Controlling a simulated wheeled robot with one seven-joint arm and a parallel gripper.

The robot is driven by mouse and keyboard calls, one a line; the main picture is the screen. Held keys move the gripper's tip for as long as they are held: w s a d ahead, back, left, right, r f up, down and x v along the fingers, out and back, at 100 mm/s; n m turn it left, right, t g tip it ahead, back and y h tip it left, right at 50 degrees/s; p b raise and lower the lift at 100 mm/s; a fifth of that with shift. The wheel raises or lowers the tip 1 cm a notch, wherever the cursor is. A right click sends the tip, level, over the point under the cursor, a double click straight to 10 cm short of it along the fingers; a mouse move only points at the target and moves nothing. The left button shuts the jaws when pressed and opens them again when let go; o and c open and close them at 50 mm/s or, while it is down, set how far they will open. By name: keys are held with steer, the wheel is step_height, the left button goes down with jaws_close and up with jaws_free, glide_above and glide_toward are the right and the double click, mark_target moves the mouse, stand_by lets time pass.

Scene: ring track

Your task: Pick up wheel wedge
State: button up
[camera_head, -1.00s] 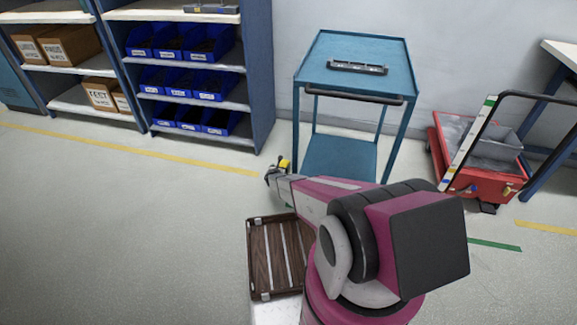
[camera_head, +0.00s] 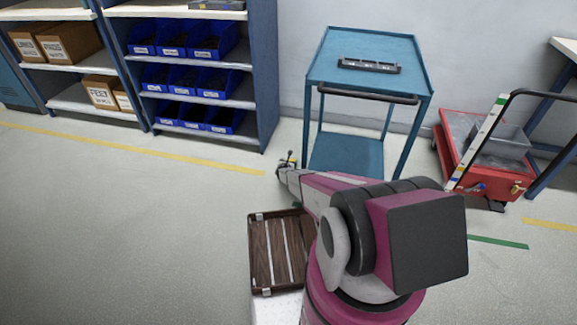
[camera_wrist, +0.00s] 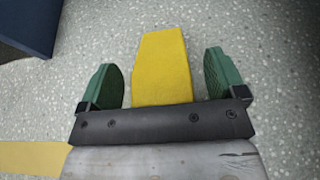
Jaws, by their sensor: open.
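The wheel wedge (camera_wrist: 163,62) is a yellow block on the speckled grey floor in the wrist view. It tapers towards its far end, and its near end is hidden behind my gripper's dark crossbar. My gripper (camera_wrist: 161,78) is open, with one green-padded finger on each side of the wedge and a visible gap to both. In the head view my gripper (camera_head: 286,160) is small, low in front of the blue cart; the wedge cannot be made out clearly there.
The blue cart (camera_head: 330,55) with a dark tray on top stands just beyond my gripper. Shelves with blue bins (camera_head: 195,75) are at the left. A red trolley (camera_head: 482,180) is at the right. A brown slatted tray (camera_head: 262,255) sits beside my arm. Floor at the left is clear.

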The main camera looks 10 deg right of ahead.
steer(key=c, duration=1.2)
steer(key=shift+r, duration=0.1)
